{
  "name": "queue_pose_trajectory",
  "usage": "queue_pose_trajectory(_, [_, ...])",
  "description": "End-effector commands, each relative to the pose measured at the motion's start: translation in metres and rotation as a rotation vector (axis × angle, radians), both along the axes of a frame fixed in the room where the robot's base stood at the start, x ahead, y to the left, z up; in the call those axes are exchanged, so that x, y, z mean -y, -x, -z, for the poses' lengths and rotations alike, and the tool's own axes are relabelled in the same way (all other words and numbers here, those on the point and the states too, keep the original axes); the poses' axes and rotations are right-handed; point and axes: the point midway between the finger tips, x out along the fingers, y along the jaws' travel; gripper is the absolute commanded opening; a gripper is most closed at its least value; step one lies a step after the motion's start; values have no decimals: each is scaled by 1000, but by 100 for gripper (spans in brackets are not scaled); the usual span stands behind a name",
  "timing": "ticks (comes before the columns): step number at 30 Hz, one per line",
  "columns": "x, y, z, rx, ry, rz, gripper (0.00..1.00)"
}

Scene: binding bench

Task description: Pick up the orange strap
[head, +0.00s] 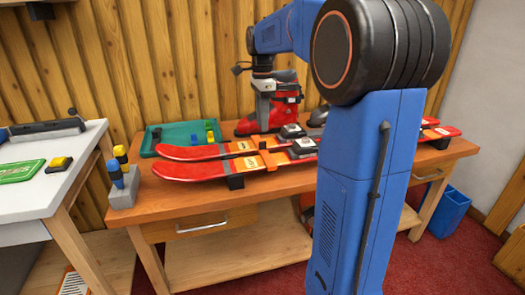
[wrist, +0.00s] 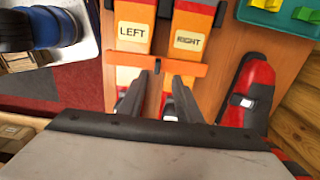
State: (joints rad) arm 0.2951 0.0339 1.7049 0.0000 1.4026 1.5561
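The orange strap (wrist: 150,62) lies straight across a pair of skis in the wrist view, just below their LEFT (wrist: 132,32) and RIGHT (wrist: 188,42) labels. In the head view the strap (head: 268,158) crosses the red and orange skis (head: 190,171) on the wooden bench. My gripper (wrist: 163,75) is open, with its two dark fingers apart and pointing at the strap. The fingertips look close to the strap's lower edge in the wrist view; I cannot tell whether they touch it. In the head view the fingers cannot be made out.
A red ski boot (head: 280,112) stands behind the skis; a boot also shows in the wrist view (wrist: 250,92). A green tray (head: 178,136) sits at the back left. A grey block with screwdriver-like tools (head: 123,192) stands at the bench's left end. A white table (head: 30,195) adjoins.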

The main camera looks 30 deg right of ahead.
Motion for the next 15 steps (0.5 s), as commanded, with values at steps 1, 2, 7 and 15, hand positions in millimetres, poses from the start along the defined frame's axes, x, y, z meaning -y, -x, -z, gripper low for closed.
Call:
queue_pose_trajectory(1, [0, 1, 6, -2, -1, 0, 31])
queue_pose_trajectory(2, [0, 1, 9, -2, -1, 0, 31])
queue_pose_trajectory(7, [0, 1, 17, -1, 0, 0, 31])
queue_pose_trajectory(15, [-2, 6, 49, -2, -1, 0, 31])
